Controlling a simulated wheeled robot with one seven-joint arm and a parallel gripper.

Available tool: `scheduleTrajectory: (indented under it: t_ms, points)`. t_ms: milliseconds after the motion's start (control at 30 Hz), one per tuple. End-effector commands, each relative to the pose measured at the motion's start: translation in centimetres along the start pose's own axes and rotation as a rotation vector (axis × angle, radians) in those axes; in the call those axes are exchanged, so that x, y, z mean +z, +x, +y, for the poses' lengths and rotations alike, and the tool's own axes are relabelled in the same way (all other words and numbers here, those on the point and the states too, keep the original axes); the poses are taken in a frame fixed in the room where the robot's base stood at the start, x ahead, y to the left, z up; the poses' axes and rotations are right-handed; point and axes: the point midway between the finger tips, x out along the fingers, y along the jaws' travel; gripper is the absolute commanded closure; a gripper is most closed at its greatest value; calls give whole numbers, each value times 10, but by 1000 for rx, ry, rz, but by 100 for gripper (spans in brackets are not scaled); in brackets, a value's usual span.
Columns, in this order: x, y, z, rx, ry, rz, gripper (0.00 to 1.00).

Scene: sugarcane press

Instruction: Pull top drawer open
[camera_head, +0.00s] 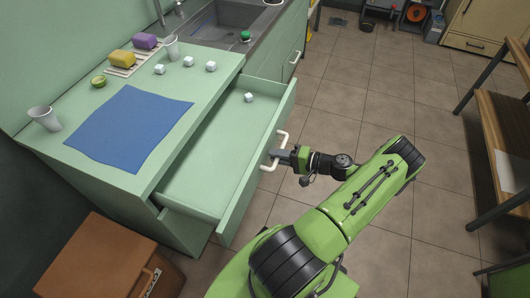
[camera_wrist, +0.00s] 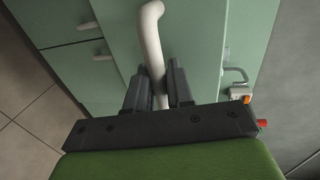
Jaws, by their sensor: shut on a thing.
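The top drawer (camera_head: 207,163) of the green cabinet stands pulled out, its inside showing. A small white cube (camera_head: 249,98) lies in it near the back right corner. A white bar handle (camera_head: 283,137) is on the drawer's front. My gripper (camera_head: 281,157) is shut on this handle. In the wrist view the handle (camera_wrist: 151,35) runs down between the two fingers of my gripper (camera_wrist: 158,85). The part of the handle between the fingers is partly hidden.
On the countertop (camera_head: 60,166) are a blue cloth (camera_head: 130,127), cups, a lime half (camera_head: 99,81), sponges and several white cubes. A sink (camera_head: 225,20) is at the back. A wooden shelf (camera_head: 505,150) stands at right. A brown box (camera_head: 100,262) is at lower left. Tiled floor is clear between.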

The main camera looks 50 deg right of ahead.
Motion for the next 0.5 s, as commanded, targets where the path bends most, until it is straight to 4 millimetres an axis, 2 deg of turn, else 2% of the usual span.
scheduleTrajectory:
  t_ms: [200,500]
  points:
    - [0,-14,4,2,0,0,100]
    - [0,-17,4,2,1,-1,100]
